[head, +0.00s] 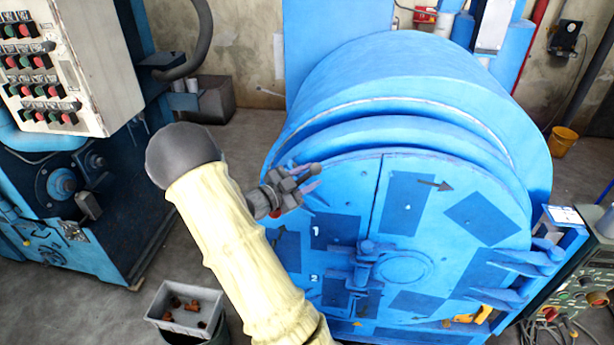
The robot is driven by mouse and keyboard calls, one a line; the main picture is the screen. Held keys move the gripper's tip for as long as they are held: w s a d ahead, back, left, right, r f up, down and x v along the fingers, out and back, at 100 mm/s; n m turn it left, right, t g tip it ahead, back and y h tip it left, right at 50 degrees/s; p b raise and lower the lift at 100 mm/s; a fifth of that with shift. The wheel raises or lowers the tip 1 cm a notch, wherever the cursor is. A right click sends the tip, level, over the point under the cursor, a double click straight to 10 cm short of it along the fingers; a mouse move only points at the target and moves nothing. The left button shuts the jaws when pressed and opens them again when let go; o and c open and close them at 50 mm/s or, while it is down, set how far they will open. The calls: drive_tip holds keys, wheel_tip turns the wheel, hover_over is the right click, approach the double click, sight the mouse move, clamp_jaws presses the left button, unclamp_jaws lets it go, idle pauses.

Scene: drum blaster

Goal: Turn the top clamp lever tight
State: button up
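The blue drum blaster's round door (345,225) faces me. My gripper (313,178) is at the door's upper left rim, with its fingers pointing right. The top clamp lever cannot be made out clearly; blue metal parts of the rim show beside and just below the fingers, partly hidden by my gripper. The fingers look slightly apart, but whether they touch or hold a lever cannot be told. A blue latch (368,262) sits near the door's middle, apart from my gripper.
A control cabinet (60,75) with several buttons stands at the left. Blue hinge arms (530,258) and a control box (575,300) are at the right. A yellow bucket (563,141) stands behind.

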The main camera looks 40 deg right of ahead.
drive_tip(key=shift+w, duration=0.1)
clamp_jaws()
